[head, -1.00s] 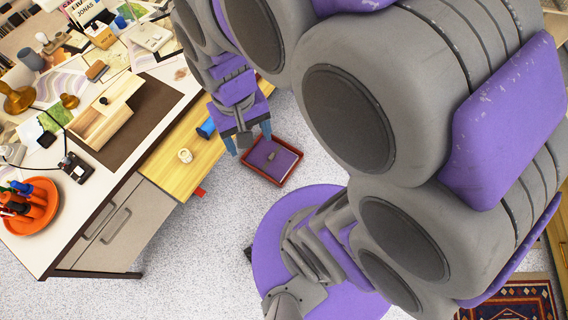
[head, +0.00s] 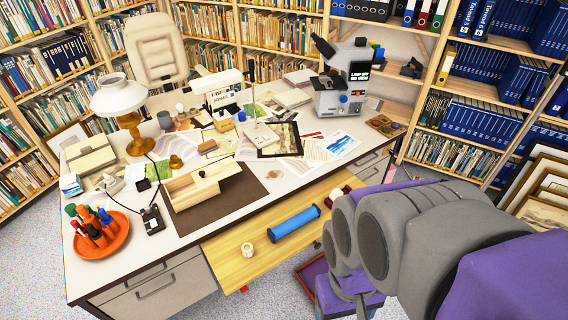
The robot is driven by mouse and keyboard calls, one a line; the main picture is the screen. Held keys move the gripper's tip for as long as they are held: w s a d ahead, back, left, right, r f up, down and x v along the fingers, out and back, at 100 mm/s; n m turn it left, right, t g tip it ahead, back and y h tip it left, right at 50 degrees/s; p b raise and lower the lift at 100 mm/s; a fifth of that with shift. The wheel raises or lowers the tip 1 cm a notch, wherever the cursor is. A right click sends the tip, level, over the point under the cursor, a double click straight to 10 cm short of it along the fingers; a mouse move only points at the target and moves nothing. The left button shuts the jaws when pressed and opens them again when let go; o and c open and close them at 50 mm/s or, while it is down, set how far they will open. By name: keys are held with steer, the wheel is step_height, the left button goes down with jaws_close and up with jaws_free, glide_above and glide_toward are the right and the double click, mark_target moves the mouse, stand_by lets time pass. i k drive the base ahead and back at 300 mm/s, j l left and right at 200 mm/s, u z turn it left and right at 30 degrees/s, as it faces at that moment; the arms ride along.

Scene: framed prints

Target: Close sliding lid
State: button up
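A pale wooden box (head: 187,194) lies on a dark brown mat (head: 236,203) on the desk's left half. Its lid (head: 215,172), with a small dark knob, seems to sit off to one side, so the box looks partly uncovered; the exact gap is too small to tell. My gripper (head: 346,303) is low at the bottom edge, beyond the desk's front and well right of the box. It touches nothing that I can see. Its fingertips are cut off by the frame, so its opening is unclear.
A pulled-out wooden board (head: 225,262) at the desk front holds a blue cylinder (head: 296,222) and a cream roll (head: 247,250). An orange pen tray (head: 105,240) and black device (head: 152,219) stand left of the box. A lamp (head: 121,100) and microscope (head: 345,78) stand farther back. A red tray (head: 307,275) is below.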

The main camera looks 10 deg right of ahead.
mark_target(219, 170)
steer(key=i+j+u, duration=0.1)
steer(key=i, duration=0.4)
steer(key=i+j+u, duration=0.15)
steer(key=i, duration=0.4)
